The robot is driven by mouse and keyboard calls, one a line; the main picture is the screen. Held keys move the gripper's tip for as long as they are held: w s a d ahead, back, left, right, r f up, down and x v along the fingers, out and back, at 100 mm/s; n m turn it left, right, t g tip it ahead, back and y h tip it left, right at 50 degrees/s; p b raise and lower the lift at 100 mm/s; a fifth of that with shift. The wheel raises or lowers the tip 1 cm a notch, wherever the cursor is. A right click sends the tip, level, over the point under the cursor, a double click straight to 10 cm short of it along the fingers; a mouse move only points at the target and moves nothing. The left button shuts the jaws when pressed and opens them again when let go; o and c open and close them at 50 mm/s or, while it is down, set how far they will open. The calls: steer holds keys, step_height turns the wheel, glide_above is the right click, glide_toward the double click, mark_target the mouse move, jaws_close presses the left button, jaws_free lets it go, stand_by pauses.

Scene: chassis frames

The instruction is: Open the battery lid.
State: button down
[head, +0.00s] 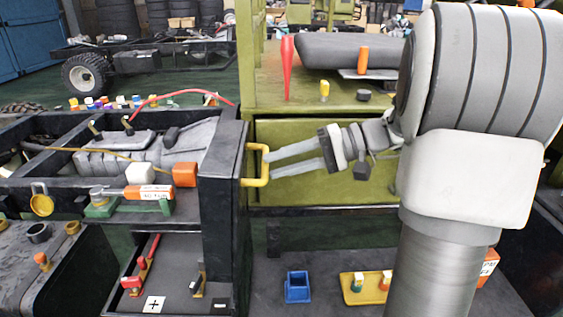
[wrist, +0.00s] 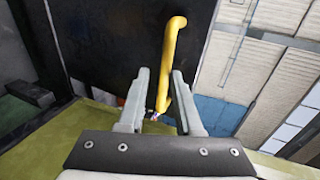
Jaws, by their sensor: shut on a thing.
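The battery lid (head: 222,215) is a dark upright panel left of centre in the head view, and it fills the upper middle of the wrist view (wrist: 115,45). It stands on edge beside an uncovered tray-like space marked with a plus sign (head: 154,304). A yellow handle (head: 265,165) sticks out from its right side and also shows in the wrist view (wrist: 173,55). My gripper (head: 268,164) reaches in from the right, shut on the handle, with the handle's lower part between its two grey fingers in the wrist view (wrist: 160,103). The lid's hinge cannot be made out.
Left of the lid is a dark chassis frame with a grey engine block (head: 150,150) and an orange block (head: 184,174). An olive cabinet (head: 320,190) stands behind my gripper. Below are a blue bin (head: 297,288) and a yellow tray (head: 352,296).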

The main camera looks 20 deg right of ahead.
steer(key=shift+s+a+f, duration=0.1)
steer(key=shift+s+f, duration=0.05)
steer(key=shift+f, duration=0.75)
steer(key=c, duration=0.8)
jaws_free()
steer(key=shift+c, duration=0.2)
steer(key=shift+r, duration=0.2)
steer(key=p+v, duration=0.4)
steer(key=v, duration=1.3)
steer(key=shift+w+d+r, duration=0.2)
steer(key=shift+w+r, duration=0.05)
steer(key=shift+r, duration=0.05)
